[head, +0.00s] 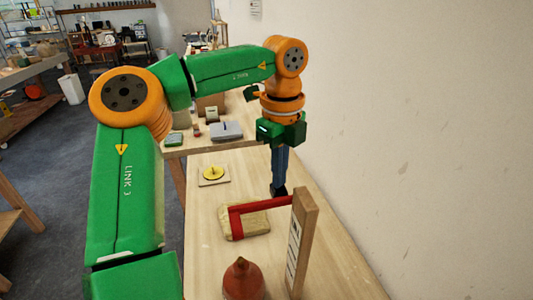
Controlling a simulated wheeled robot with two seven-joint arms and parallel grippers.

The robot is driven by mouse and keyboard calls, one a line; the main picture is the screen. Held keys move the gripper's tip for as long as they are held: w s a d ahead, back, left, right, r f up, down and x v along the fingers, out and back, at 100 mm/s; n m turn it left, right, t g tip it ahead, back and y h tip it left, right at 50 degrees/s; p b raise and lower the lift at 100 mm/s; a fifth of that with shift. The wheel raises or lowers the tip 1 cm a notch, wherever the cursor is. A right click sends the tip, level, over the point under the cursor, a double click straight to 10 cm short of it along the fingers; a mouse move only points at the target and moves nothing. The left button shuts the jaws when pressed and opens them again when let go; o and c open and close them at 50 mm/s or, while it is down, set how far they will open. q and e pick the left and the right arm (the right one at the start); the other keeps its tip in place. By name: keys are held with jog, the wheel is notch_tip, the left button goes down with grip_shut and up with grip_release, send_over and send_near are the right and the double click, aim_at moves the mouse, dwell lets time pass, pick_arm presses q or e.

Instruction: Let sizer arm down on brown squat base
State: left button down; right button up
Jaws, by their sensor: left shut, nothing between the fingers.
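The sizer is a wooden post (303,235) with a printed scale on its side. Its red arm (262,204) reaches left from the post and has a leg bent down at its far end. A pale tan wooden block (257,223) lies under the red arm; whether they touch is unclear. A reddish-brown squat base (243,281) with a narrow top stands at the front, cut by the picture's lower edge and apart from the red arm. My left gripper (278,190) points down just behind the red arm, shut and empty. My right gripper is out of view.
A yellow disc (213,172) on a pale square plate lies farther back on the bench. A wall (430,130) runs close along the right. Bare bench top lies left of the sizer.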

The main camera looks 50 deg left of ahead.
pick_arm(q)
notch_tip(320, 180, down, 9)
jog(key=b, duration=0.7)
dwell(1.2)
jog(key=shift+r, duration=0.1)
dwell(0.4)
notch_tip(320, 180, up, 11)
jog(key=p, duration=1)
jog(key=shift+r, duration=0.2)
jog(key=shift+r+p, duration=0.35)
jog(key=shift+r, duration=0.5)
